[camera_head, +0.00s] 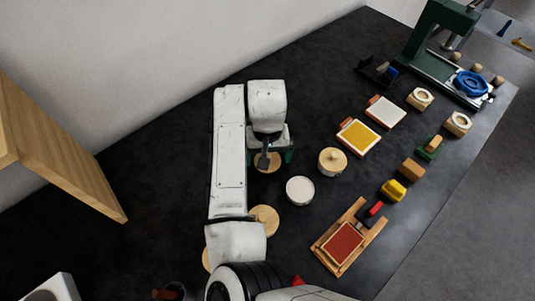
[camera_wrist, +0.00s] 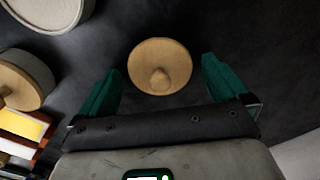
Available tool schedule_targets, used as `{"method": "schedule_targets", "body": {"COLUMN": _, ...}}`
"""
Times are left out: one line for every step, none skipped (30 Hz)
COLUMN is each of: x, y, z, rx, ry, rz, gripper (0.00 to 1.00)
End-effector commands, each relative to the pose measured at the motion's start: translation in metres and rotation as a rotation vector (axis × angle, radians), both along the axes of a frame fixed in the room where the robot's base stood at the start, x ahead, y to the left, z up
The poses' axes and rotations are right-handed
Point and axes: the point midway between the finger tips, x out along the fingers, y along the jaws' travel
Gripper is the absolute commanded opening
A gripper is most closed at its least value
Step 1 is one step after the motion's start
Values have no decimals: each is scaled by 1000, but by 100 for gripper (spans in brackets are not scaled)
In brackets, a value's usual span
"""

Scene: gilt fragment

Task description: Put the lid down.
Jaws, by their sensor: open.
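A round wooden lid with a knob (camera_wrist: 160,65) shows in the wrist view between my fingers, with dark gaps on both sides. In the head view the lid (camera_head: 268,166) appears to lie on the dark table, partly hidden by my gripper (camera_head: 269,156). My gripper (camera_wrist: 161,68) is open, its green fingers apart and not touching the lid. A white-topped round jar (camera_head: 300,190) stands just to the right and nearer. A wooden round container with a knobbed top (camera_head: 332,160) stands to the right of the lid.
Wooden discs (camera_head: 264,219) lie beside my arm. A wooden tray with a red pad (camera_head: 342,243), a yellow pad (camera_head: 358,138), a white pad (camera_head: 385,111) and small blocks (camera_head: 393,190) fill the right side.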

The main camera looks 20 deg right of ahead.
Motion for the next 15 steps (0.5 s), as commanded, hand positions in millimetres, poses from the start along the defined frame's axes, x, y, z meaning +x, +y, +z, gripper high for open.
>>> {"method": "schedule_targets", "body": {"x": 0, "y": 0, "z": 0, "rx": 0, "ry": 0, "rz": 0, "gripper": 100}}
{"method": "schedule_targets", "body": {"x": 0, "y": 0, "z": 1, "rx": 0, "ry": 0, "rz": 0, "gripper": 100}}
{"method": "schedule_targets", "body": {"x": 0, "y": 0, "z": 3, "rx": 1, "ry": 0, "rz": 0, "gripper": 100}}
{"method": "schedule_targets", "body": {"x": 0, "y": 0, "z": 4, "rx": 1, "ry": -1, "rz": -1, "gripper": 100}}
{"method": "schedule_targets", "body": {"x": 0, "y": 0, "z": 6, "rx": 1, "ry": -1, "rz": -1, "gripper": 100}}
{"method": "schedule_targets", "body": {"x": 1, "y": 0, "z": 9, "rx": 0, "ry": -2, "rz": -1, "gripper": 100}}
{"method": "schedule_targets", "body": {"x": 1, "y": 0, "z": 13, "rx": 0, "ry": -2, "rz": -1, "gripper": 100}}
{"method": "schedule_targets", "body": {"x": 1, "y": 0, "z": 18, "rx": 0, "ry": -3, "rz": -1, "gripper": 100}}
{"method": "schedule_targets", "body": {"x": 1, "y": 0, "z": 25, "rx": 0, "ry": -4, "rz": -1, "gripper": 100}}
{"method": "schedule_targets", "body": {"x": 1, "y": 0, "z": 30, "rx": 1, "ry": -4, "rz": -1, "gripper": 100}}
{"method": "schedule_targets", "body": {"x": 1, "y": 0, "z": 37, "rx": 0, "ry": -5, "rz": -1, "gripper": 100}}
{"method": "schedule_targets", "body": {"x": 1, "y": 0, "z": 45, "rx": -1, "ry": -5, "rz": -1, "gripper": 100}}
{"method": "schedule_targets", "body": {"x": 1, "y": -1, "z": 52, "rx": 0, "ry": -4, "rz": -2, "gripper": 100}}
{"method": "schedule_targets", "body": {"x": 1, "y": -1, "z": 58, "rx": -1, "ry": -5, "rz": -2, "gripper": 100}}
{"method": "schedule_targets", "body": {"x": 1, "y": -1, "z": 66, "rx": 0, "ry": -4, "rz": -2, "gripper": 100}}
